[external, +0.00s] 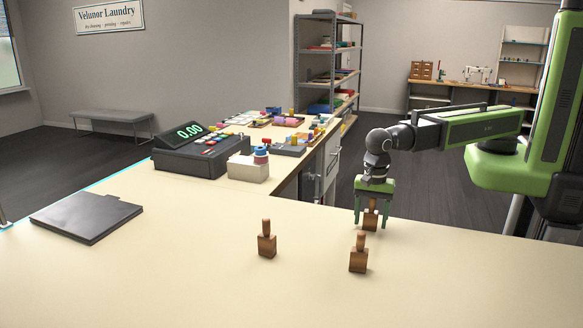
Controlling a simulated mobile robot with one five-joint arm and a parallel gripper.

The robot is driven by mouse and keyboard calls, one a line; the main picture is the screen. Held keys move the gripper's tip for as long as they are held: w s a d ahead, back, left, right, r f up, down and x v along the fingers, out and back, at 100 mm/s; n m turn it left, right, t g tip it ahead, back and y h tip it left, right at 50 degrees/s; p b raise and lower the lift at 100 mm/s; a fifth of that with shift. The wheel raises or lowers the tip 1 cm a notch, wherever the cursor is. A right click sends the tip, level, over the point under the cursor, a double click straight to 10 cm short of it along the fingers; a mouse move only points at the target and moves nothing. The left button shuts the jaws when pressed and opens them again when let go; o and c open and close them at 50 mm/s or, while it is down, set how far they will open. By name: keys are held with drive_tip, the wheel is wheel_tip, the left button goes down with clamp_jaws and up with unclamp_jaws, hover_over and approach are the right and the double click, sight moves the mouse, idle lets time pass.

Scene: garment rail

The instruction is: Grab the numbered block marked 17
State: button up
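Three brown wooden blocks with upright knob handles stand on the cream counter. One block (370,221) is at the counter's far edge, one block (359,261) is nearer at the right, and one block (267,246) is to the left. No number is legible on any of them, so I cannot tell which is 17. My gripper (371,221) points down at the far-edge block. Its two green fingers are apart, one on each side of that block, with small gaps showing. I cannot tell the exact depth of the fingers relative to it.
A black folder-like slab (86,216) lies at the left of the counter (190,270). A cash register (200,152) and a white box (248,170) with spools stand at the back. Colourful small items crowd the far counter arm. The front of the counter is clear.

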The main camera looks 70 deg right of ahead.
sight(371, 211)
clamp_jaws()
drive_tip(key=shift+r+p, duration=0.5)
drive_tip(key=shift+r, duration=0.05)
wheel_tip(371, 211, up, 4)
drive_tip(key=p, duration=0.4)
drive_tip(key=w+d+r+p, duration=0.2)
drive_tip(key=d+r+p, duration=0.4)
drive_tip(key=d, duration=0.5)
drive_tip(key=shift+w+d, duration=0.15)
drive_tip(key=shift+w, duration=0.15)
